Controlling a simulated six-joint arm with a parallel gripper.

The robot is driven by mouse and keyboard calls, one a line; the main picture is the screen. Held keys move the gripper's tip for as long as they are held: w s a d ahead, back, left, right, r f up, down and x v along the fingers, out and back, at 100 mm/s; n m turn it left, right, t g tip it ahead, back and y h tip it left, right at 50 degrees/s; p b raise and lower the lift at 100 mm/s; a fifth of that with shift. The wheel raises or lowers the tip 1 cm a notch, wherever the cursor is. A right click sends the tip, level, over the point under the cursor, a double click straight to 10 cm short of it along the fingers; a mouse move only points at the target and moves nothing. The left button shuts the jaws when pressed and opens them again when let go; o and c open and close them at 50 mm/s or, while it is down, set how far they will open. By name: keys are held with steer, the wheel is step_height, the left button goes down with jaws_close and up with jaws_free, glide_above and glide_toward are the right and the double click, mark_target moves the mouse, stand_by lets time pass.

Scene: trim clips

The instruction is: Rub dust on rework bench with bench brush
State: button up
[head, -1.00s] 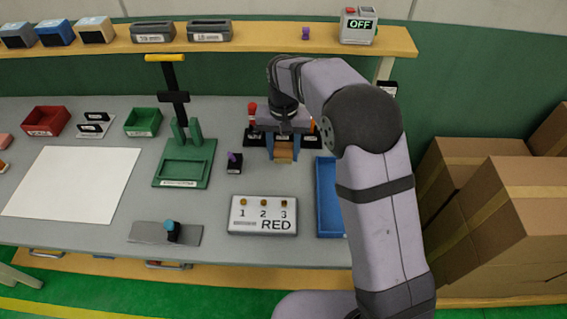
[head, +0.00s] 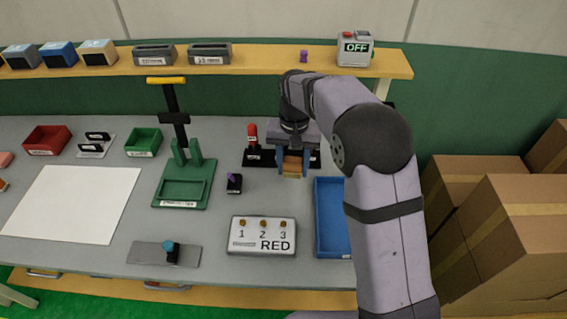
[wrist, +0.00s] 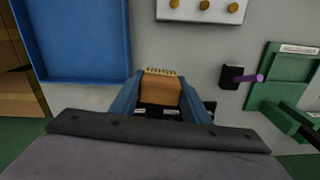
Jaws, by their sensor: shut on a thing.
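My gripper (head: 293,164) is shut on the bench brush (head: 292,167), a small wooden block with bristles. In the wrist view the brush (wrist: 161,88) sits between the two blue fingers, with its light bristles on the far edge. The brush is in front of a black tool holder (head: 256,158) at the back of the rework bench (head: 110,257). I cannot tell whether it is clear of the holder. I cannot make out dust on the bench in any view.
A blue tray (head: 331,219) and a grey RED switch box (head: 262,236) lie nearer the front. A green press (head: 183,192), a small black holder with a purple piece (head: 234,184) and a white sheet (head: 72,204) are to the left. Cardboard boxes (head: 512,230) stand at right.

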steer(key=shift+m, duration=0.8)
steer(key=d+f+p, duration=0.1)
steer(key=d, duration=0.1)
steer(key=d+p, duration=0.1)
steer(key=d, duration=0.1)
steer(key=d+f+p, duration=0.1)
steer(key=d, duration=0.2)
steer(key=shift+w+f+p, duration=0.3)
steer(key=shift+m, duration=0.9)
steer(key=w+d+p, duration=0.1)
steer(key=d, duration=0.1)
steer(key=w+d+f+p, duration=0.1)
steer(key=w+d+f, duration=0.1)
steer(key=w+d, duration=0.1)
steer(key=shift+d+f+p, duration=0.2)
steer(key=shift+d+p, duration=0.1)
steer(key=shift+p, duration=0.1)
steer(key=w, duration=0.1)
steer(key=w+m, duration=0.1)
steer(key=w, duration=0.1)
steer(key=shift+d+f, duration=0.15)
steer(key=shift+d, duration=0.2)
steer(key=shift+w+a+r+m, duration=0.1)
steer(key=shift+w+r+m, duration=1.6)
steer(key=shift+m, duration=0.3)
steer(key=shift+f, duration=0.15)
